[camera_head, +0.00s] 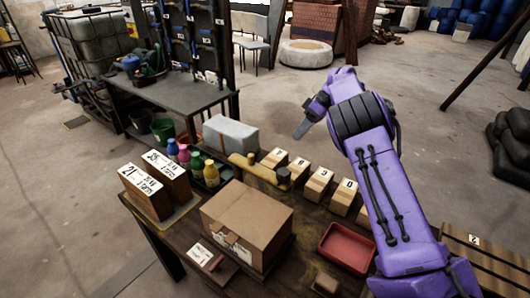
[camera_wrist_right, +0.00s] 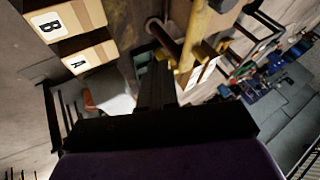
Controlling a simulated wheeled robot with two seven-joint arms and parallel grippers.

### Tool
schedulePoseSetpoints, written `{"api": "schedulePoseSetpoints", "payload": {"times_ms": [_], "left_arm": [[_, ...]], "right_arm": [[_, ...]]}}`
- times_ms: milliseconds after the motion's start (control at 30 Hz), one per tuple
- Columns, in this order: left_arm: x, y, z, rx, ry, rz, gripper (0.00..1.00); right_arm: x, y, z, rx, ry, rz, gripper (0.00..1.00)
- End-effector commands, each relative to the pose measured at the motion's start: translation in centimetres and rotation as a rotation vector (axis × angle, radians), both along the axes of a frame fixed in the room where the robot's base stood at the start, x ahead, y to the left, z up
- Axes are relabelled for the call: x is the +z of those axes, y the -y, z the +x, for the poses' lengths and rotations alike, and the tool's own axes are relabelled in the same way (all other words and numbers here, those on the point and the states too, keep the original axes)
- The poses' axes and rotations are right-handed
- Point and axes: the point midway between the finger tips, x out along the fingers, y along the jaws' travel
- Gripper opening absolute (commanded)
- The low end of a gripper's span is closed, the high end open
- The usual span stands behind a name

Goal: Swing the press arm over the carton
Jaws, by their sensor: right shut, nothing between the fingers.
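The press arm (camera_head: 255,170) is a yellow bar with a dark round knob (camera_head: 283,175) near its right end. It lies along the back of the table, behind the carton, and is not over it. The carton (camera_head: 247,222) is a closed brown box at the table's front middle. My right gripper (camera_head: 301,129) is shut and empty, up and to the right of the bar in the head view. In the right wrist view the dark fingers (camera_wrist_right: 155,82) are together, with a yellow bar (camera_wrist_right: 194,38) just right of them. Contact cannot be told. My left gripper is out of view.
A red tray (camera_head: 347,247) lies right of the carton. Coloured bottles (camera_head: 197,165) and labelled boxes (camera_head: 146,190) stand left. A grey block (camera_head: 230,135) is behind the bar.

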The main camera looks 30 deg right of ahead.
Motion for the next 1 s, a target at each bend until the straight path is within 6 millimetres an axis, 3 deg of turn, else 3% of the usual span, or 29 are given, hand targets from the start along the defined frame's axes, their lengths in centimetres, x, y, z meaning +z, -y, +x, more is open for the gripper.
{"api": "schedulePoseSetpoints", "payload": {"times_ms": [367, 833, 1000], "left_arm": [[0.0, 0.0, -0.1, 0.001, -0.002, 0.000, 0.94], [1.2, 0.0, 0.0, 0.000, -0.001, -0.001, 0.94], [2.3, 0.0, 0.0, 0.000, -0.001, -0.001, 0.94]], "right_arm": [[-0.8, -0.7, 0.6, 0.005, -0.004, 0.001, 0.00], [-8.2, -6.3, 2.1, 0.004, -0.005, 0.002, 0.00], [-7.8, -8.8, 1.0, 0.004, -0.003, 0.002, 0.00]]}}
